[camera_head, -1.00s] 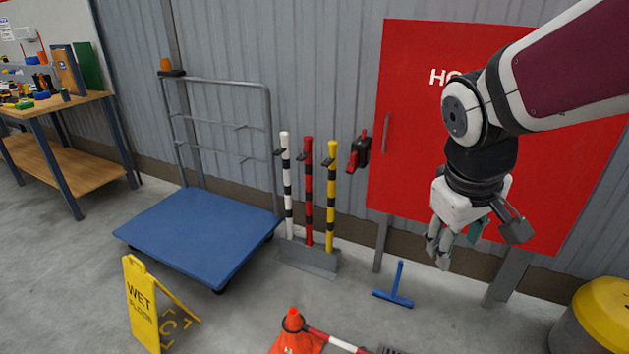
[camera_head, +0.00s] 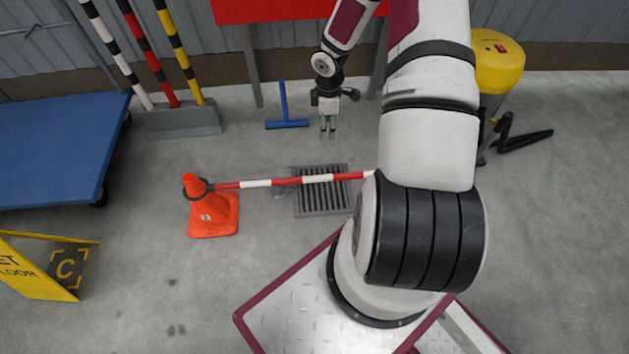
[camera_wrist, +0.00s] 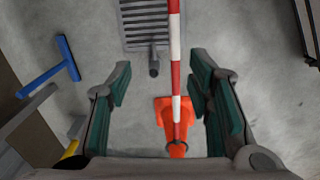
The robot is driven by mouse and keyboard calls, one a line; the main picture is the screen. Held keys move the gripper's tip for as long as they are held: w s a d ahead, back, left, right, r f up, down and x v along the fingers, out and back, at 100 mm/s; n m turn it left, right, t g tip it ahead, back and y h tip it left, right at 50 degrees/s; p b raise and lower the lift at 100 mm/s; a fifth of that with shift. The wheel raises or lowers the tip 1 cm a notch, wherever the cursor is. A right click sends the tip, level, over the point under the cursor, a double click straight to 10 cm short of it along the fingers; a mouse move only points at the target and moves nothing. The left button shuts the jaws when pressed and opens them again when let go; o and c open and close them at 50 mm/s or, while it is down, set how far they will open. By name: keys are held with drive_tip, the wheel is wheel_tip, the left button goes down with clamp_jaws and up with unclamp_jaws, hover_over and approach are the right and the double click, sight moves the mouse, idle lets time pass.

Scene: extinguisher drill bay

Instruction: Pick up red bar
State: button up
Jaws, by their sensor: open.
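The red and white striped bar (camera_head: 272,183) runs low across the floor from an orange cone (camera_head: 212,214) on the left, over a drain grate. Its right end is hidden behind my arm in the head view. My gripper (camera_head: 328,127) is open and empty, pointing down, above and behind the bar in the head view. In the wrist view, the bar (camera_wrist: 175,55) passes through the gap between my open fingers (camera_wrist: 162,97), nearer the right finger, and appears below them. There, its lower end meets the orange cone (camera_wrist: 172,115).
The drain grate (camera_head: 322,206) is under the bar. A blue squeegee (camera_head: 287,122) is near the wall. Striped posts in a grey base (camera_head: 183,122), a blue cart (camera_head: 52,150) and a yellow wet-floor sign (camera_head: 35,268) are at left. A yellow-topped bin (camera_head: 498,62) is at right.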

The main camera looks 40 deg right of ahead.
drive_tip(key=n+y+b, duration=0.1)
drive_tip(key=y+b, duration=0.1)
drive_tip(key=b, duration=0.3)
hover_over(318, 176)
drive_tip(key=f, duration=1.3)
drive_tip(key=d+f, duration=0.1)
drive_tip(key=f, duration=0.5)
drive_tip(key=shift+s+f, duration=0.25)
drive_tip(key=shift+f, duration=0.05)
drive_tip(key=shift+w+a+f+b, duration=0.1)
drive_tip(key=shift+a+f+b, duration=0.1)
drive_tip(key=shift+f+b, duration=0.6)
drive_tip(key=shift+a+f+b, duration=0.15)
drive_tip(key=shift+f+b, duration=0.1)
drive_tip(key=shift+f, duration=0.9)
drive_tip(key=shift+w+a+f+b, duration=0.1)
drive_tip(key=shift+a+f+b, duration=0.1)
drive_tip(key=shift+f+b, duration=0.6)
drive_tip(key=shift+f+p, duration=0.15)
drive_tip(key=shift+p, duration=0.15)
drive_tip(key=shift+c, duration=0.6)
clamp_jaws()
